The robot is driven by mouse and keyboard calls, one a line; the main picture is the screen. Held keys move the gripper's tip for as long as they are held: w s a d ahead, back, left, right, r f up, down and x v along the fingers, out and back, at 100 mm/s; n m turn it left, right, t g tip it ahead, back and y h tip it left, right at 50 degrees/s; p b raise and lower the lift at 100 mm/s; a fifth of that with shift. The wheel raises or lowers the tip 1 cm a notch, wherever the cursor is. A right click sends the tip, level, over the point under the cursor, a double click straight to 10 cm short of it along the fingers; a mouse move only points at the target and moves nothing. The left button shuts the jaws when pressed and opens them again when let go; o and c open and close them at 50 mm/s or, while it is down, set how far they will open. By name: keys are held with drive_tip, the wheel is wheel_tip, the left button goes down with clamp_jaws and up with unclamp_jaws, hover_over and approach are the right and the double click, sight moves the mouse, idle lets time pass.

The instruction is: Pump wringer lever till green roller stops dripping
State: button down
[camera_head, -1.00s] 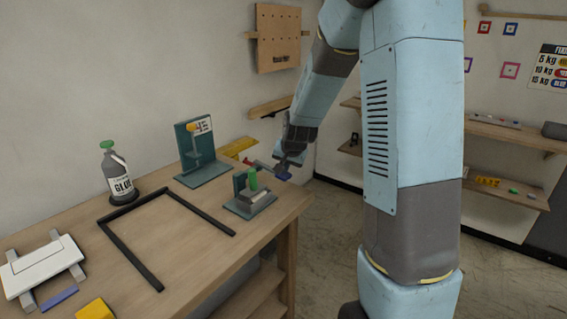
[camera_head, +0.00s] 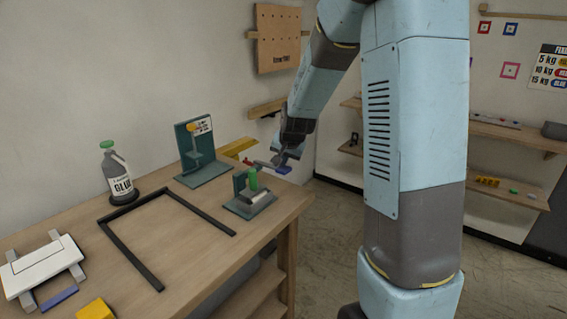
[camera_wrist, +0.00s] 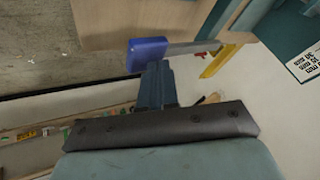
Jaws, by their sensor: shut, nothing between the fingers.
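Drips are too small to make out.
A teal stand with a yellow-orange part (camera_head: 200,160), a glue bottle (camera_head: 118,175), a black frame (camera_head: 130,255) and a white board (camera_head: 42,265) are on the table. A wall ledge (camera_head: 267,107) is near my arm. Open floor lies right of the table.

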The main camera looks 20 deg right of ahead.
drive_tip(key=shift+w+a+r, duration=0.15)
drive_tip(key=shift+w+r, duration=0.05)
drive_tip(key=shift+r, duration=0.65)
drive_tip(key=shift+w+a+r, duration=0.1)
drive_tip(key=shift+w+r, duration=0.05)
drive_tip(key=shift+r, duration=0.65)
drive_tip(key=r, duration=0.3)
drive_tip(key=w+r, duration=0.1)
drive_tip(key=r, duration=0.1)
drive_tip(key=shift+a, duration=0.35)
drive_tip(key=shift+f, duration=0.1)
drive_tip(key=s+r+n, duration=0.2)
drive_tip(key=s+r, duration=0.2)
drive_tip(key=s, duration=0.5)
drive_tip(key=s+r+n, duration=0.1)
drive_tip(key=s+r, duration=0.3)
drive_tip(key=s, duration=0.4)
drive_tip(key=s+n+g, duration=0.1)
drive_tip(key=s+n, duration=0.2)
drive_tip(key=s, duration=1.6)
drive_tip(key=shift+s+d+r, duration=0.15)
drive_tip(key=shift+s+d, duration=0.1)
drive_tip(key=shift+s, duration=0.05)
